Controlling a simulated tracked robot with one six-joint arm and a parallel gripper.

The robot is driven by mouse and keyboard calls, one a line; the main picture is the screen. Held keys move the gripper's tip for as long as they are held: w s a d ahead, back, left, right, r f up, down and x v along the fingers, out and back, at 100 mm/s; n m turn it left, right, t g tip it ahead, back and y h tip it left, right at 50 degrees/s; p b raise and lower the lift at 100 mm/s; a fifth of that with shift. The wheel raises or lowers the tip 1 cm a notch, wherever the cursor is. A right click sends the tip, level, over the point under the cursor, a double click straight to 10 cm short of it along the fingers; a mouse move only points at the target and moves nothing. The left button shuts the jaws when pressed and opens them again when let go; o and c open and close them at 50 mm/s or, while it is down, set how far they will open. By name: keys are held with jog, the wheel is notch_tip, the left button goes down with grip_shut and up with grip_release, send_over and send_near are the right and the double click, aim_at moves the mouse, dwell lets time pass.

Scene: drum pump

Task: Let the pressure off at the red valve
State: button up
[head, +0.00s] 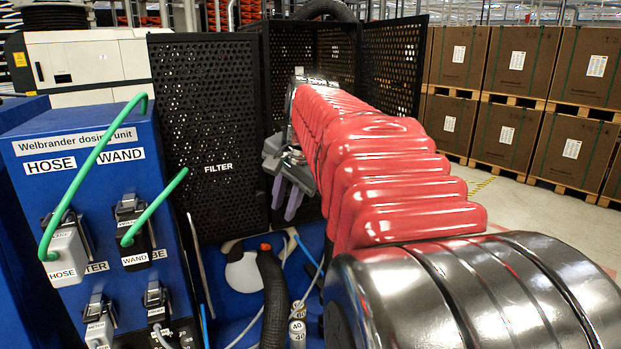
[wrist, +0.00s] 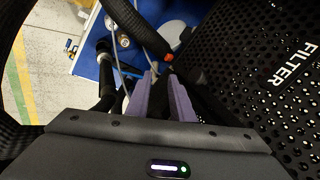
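A small orange-red part (head: 265,246), likely the red valve, shows low in front of the black mesh panels in the head view. It sits by a white round body (head: 244,272) and the top of a black hose. In the wrist view the same orange-red part (wrist: 169,57) lies just beyond the fingertips. My gripper (head: 283,212) has two purple fingers and hangs above that area, pointing down. In the wrist view my gripper (wrist: 161,75) shows a gap between its fingers, with dark shapes behind it. It is open, and I see no contact with the orange-red part.
A blue dosing unit (head: 95,190) with green cables and grey plugs stands at left. A black mesh panel marked FILTER (head: 215,120) stands close beside my gripper. A thick black hose (head: 274,300) and thin tubes rise below. Boxes on pallets (head: 520,60) stand far right.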

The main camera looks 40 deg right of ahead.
jog(key=s+a+f+n, duration=0.7)
jog(key=s+a, duration=0.1)
jog(key=a, duration=0.4)
jog(key=s+a+f+n+y, duration=0.1)
jog(key=s+a+f+n, duration=0.7)
jog(key=a, duration=0.4)
jog(key=shift+s+f+n, duration=0.15)
jog(key=shift+s+n, duration=0.15)
jog(key=shift+s, duration=0.5)
